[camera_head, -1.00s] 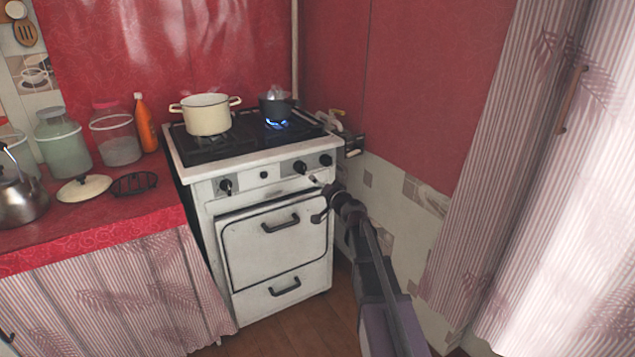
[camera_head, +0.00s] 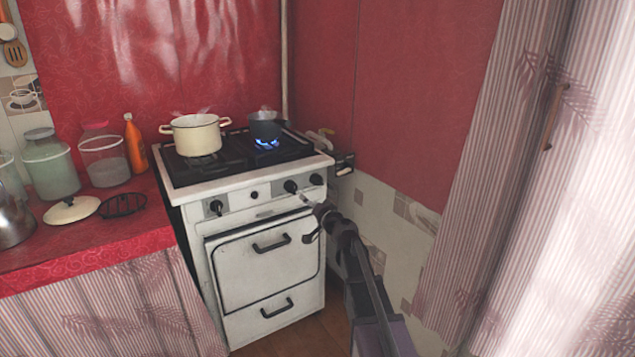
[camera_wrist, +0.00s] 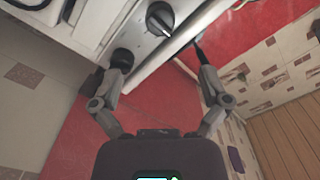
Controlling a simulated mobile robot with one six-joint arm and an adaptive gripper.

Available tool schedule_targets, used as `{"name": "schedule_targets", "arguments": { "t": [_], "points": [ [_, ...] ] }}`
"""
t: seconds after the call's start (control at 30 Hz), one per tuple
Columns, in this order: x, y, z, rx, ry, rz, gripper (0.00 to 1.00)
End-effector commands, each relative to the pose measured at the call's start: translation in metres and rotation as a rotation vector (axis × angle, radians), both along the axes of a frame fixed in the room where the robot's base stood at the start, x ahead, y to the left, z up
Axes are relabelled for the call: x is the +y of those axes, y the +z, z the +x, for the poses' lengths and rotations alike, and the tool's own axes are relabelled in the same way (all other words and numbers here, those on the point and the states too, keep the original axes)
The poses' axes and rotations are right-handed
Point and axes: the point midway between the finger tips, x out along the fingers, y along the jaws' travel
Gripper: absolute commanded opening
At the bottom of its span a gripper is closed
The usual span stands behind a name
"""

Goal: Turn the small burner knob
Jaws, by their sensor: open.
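The white stove (camera_head: 262,265) has black knobs along its front panel: a left knob (camera_head: 215,207), a tiny middle one (camera_head: 253,195), a right-hand knob (camera_head: 290,187) and a far-right knob (camera_head: 316,179). I cannot tell which one is the small burner knob. My gripper (camera_head: 306,218) is open and empty, just in front of the right end of the panel. In the wrist view, my gripper (camera_wrist: 156,64) has its fingers spread. A knob with a pale pointer line (camera_wrist: 160,18) lies ahead of the gap, and another dark knob (camera_wrist: 122,58) is close to the left fingertip.
A cream pot (camera_head: 195,136) and a dark pot (camera_head: 264,125) over a blue flame (camera_head: 266,143) stand on the stove. The red counter (camera_head: 110,235) with jars is at left. A red wall and a curtain (camera_head: 480,190) bound the right side.

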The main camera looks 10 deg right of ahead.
Motion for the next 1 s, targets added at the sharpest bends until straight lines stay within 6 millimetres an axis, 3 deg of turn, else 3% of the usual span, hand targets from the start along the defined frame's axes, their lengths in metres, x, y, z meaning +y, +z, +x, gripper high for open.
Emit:
{"name": "schedule_targets", "arguments": {
  "t": [0.6,0.77,1.0],
  "points": [
    [-0.002,0.0,0.001,0.013,0.0,0.039,0.95],
    [-0.007,0.0,0.002,0.048,0.0,0.148,0.95],
    [-0.02,-0.001,0.005,0.14,-0.001,0.434,0.95]
  ]
}}
